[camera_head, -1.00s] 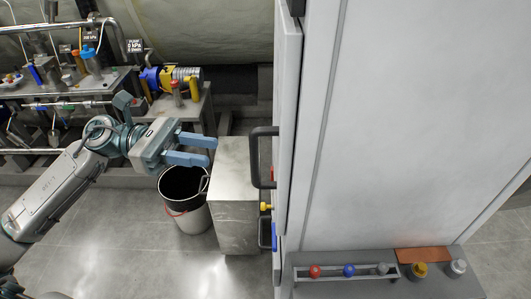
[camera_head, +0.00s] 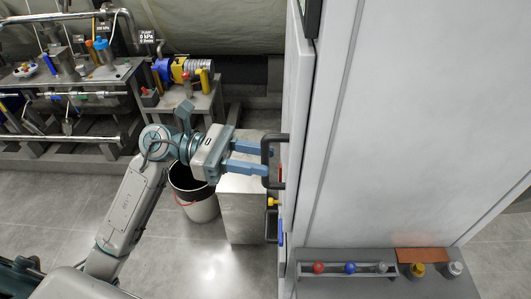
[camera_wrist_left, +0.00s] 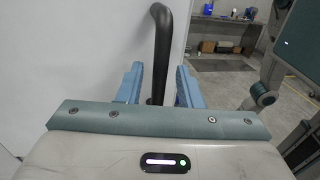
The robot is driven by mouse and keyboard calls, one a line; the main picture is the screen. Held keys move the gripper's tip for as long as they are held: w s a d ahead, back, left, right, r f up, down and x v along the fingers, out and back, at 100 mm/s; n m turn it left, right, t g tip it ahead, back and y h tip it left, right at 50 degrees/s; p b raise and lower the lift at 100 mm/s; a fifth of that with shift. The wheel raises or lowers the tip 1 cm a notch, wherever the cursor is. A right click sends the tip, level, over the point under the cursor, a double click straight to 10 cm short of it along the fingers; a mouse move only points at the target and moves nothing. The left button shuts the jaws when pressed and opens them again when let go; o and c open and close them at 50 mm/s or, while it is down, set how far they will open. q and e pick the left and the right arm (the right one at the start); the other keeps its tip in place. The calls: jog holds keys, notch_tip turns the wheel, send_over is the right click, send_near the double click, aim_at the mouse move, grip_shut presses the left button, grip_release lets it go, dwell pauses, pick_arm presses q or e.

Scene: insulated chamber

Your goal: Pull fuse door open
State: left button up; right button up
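The fuse door is the light grey-white panel (camera_head: 297,120) seen nearly edge-on in the head view, and it looks closed. Its dark, bar-shaped handle (camera_head: 267,145) stands out from the door's left face. My left gripper (camera_head: 265,160) is open, with its blue fingertips at the handle. In the left wrist view, the handle bar (camera_wrist_left: 160,50) runs between the two spread fingers of my left gripper (camera_wrist_left: 158,82), with a gap showing on both sides. The white door face (camera_wrist_left: 70,50) fills the left there. My right gripper is not in view.
A metal box (camera_head: 242,215) and a bucket (camera_head: 203,208) stand below the left gripper. A pump (camera_head: 178,70) and a piping bench (camera_head: 70,90) are at the back left. A grey ledge (camera_head: 340,290) with coloured knobs sits right of the door.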

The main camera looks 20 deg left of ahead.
pick_arm(q)
jog(key=shift+w+d+p, duration=0.1)
jog(key=shift+d+p, duration=0.2)
jog(key=shift+d, duration=0.6)
grip_shut()
